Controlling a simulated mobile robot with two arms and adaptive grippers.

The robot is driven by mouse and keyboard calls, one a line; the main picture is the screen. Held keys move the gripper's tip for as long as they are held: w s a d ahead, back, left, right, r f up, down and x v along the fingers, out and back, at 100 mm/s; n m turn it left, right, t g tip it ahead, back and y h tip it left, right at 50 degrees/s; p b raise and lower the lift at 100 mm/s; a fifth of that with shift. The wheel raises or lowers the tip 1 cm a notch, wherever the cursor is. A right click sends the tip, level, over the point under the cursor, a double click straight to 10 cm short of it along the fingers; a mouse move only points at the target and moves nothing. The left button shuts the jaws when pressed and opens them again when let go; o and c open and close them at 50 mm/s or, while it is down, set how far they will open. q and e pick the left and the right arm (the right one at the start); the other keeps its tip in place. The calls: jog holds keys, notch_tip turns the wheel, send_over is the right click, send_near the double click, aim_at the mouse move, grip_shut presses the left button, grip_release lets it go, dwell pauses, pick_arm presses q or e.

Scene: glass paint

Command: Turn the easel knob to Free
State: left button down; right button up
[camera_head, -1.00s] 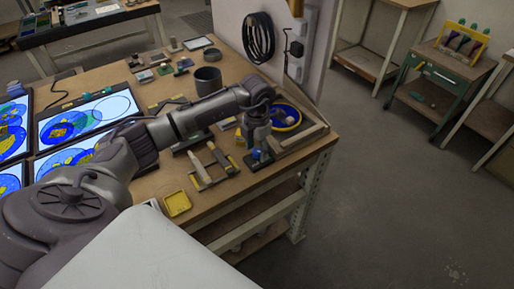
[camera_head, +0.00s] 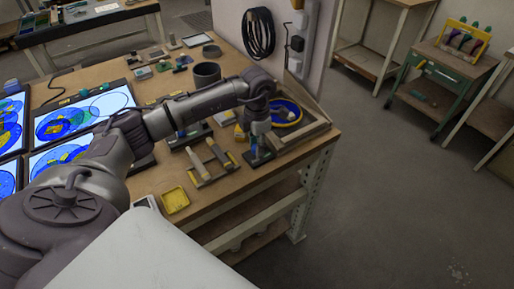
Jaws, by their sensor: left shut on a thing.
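The wooden easel frame (camera_head: 318,125) stands at the right front corner of the workbench (camera_head: 215,200), with a round blue and yellow piece (camera_head: 287,112) in it. In front of it is a small dark base (camera_head: 261,161) with a blue part at its top, which I take to be the easel knob (camera_head: 254,152). My left gripper (camera_head: 258,146) points down over it and is shut on it. The fingers hide most of the knob, and its setting is too small to read. My right gripper is not in view.
A wooden rack with pale sticks (camera_head: 211,160) and a yellow tray (camera_head: 175,199) lie left of the gripper. A dark cup (camera_head: 207,73) stands behind my left arm. Lit panels with coloured glass (camera_head: 85,116) fill the bench's left side. The floor at right is clear.

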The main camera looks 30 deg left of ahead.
pick_arm(q)
jog(key=m+b, duration=0.4)
jog(key=m, duration=0.1)
jog(key=shift+f+m, duration=0.1)
jog(key=shift+m, duration=0.2)
jog(key=shift+m+b, duration=0.9)
jog(key=shift+m, duration=0.7)
jog(key=shift+r, duration=0.2)
jog(key=c, duration=0.9)
grip_release()
jog(key=shift+o, duration=0.2)
notch_tip(320, 180, up, 12)
